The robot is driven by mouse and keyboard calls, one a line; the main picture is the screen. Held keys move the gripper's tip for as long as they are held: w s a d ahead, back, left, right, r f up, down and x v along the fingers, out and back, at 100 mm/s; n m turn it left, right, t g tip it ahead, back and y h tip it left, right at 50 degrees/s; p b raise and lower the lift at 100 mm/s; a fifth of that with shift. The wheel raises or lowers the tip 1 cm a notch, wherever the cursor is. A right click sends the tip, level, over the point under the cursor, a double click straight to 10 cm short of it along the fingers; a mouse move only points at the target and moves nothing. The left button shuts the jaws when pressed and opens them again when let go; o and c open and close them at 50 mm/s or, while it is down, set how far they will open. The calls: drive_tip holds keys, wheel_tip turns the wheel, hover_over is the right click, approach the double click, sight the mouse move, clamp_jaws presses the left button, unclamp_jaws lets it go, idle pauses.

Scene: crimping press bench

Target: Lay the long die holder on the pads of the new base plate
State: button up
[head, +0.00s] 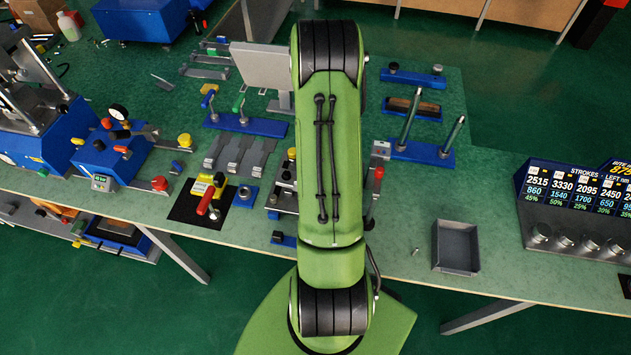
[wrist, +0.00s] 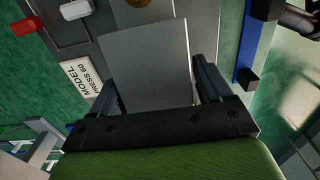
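In the wrist view my gripper (wrist: 155,95) has its two dark fingers on either side of a flat grey block (wrist: 148,65). The block fills the gap between them and reaches past the fingertips; it looks like the long die holder. Below it is a darker grey plate (wrist: 82,48) with a white label (wrist: 82,82) reading "MODEL PRESS 60". The block hides much of this plate, and I cannot tell whether the two touch. No pads can be made out, and I cannot tell which part is the new base plate. In the head view my green arm hides my gripper and the block.
On the green bench (head: 395,270), blue fixtures stand left, including a press (head: 35,125) and a gauge unit (head: 110,150). Upright rods on a blue base (head: 425,152) stand right of my arm. A grey tray (head: 455,248) and counter display (head: 575,205) are further right.

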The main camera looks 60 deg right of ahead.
drive_tip(key=shift+o, duration=1.1)
drive_tip(key=shift+w, duration=0.15)
drive_tip(key=shift+r, duration=0.1)
wheel_tip(320, 180, up, 12)
drive_tip(key=shift+r+p, duration=0.1)
drive_tip(key=shift+p, duration=1)
drive_tip(key=w+a+r+m+t+h, duration=0.1)
drive_tip(key=w+a+r+m+t, duration=0.15)
drive_tip(key=a+r, duration=1.1)
drive_tip(key=s+a+r+t, duration=0.1)
drive_tip(key=s+a, duration=0.1)
drive_tip(key=a, duration=0.2)
drive_tip(key=s+a+r+m+t, duration=0.1)
drive_tip(key=s+a+r, duration=0.1)
drive_tip(key=s+a, duration=0.1)
drive_tip(key=s+a+r+m+t+y, duration=0.1)
drive_tip(key=s+a+r, duration=0.1)
drive_tip(key=a, duration=0.4)
drive_tip(key=shift+s, duration=0.4)
